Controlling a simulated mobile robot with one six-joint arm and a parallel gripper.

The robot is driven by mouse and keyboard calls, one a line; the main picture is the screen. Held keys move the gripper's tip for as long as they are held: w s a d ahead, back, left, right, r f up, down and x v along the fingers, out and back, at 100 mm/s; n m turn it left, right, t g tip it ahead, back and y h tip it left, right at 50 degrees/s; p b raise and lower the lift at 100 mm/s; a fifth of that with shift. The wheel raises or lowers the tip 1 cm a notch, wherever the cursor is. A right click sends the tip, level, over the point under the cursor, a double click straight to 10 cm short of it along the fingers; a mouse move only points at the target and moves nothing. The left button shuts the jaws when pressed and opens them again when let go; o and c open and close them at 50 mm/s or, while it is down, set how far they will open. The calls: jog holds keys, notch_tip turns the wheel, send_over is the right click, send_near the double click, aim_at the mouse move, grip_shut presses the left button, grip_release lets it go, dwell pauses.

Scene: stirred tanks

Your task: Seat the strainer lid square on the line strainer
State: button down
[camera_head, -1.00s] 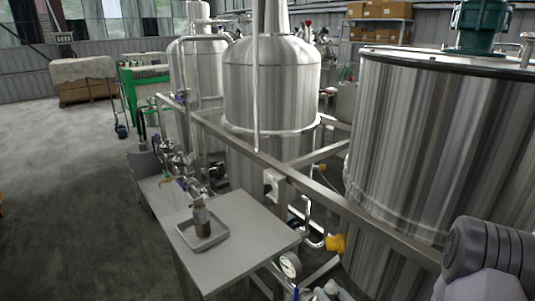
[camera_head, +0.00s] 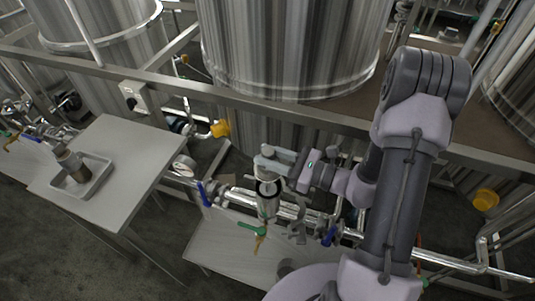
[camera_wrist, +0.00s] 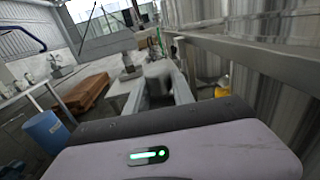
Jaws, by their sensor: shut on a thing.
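The line strainer (camera_head: 268,203) stands upright in the pipework above the front bench, with a green-handled drain valve (camera_head: 250,228) below it. My gripper (camera_head: 276,160) reaches in from the right, level with the strainer's top. It is shut on a grey round piece, apparently the strainer lid (camera_head: 267,151), at or just over the strainer's mouth. In the wrist view the grey lid (camera_wrist: 158,69) shows between the two fingers. I cannot tell whether it touches the rim or sits square; its underside is hidden.
A shallow tray (camera_head: 100,178) holding a brownish cylinder (camera_head: 72,163) lies on the left table (camera_head: 135,150). A pressure gauge (camera_head: 184,166) and blue valve handles (camera_head: 204,194) flank the strainer. A steel rail (camera_head: 190,93) and tanks (camera_head: 290,50) stand behind.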

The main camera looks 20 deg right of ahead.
notch_tip(320, 180, down, 6)
jog(key=b, duration=0.5)
jog(key=shift+r, duration=0.1)
jog(key=shift+f+b, duration=0.6)
jog(key=shift+b, duration=0.15)
dwell(1.3)
jog(key=shift+r, duration=0.2)
jog(key=shift+r, duration=0.15)
jog(key=shift+f, duration=0.25)
dwell(1.7)
jog(key=shift+r, duration=0.3)
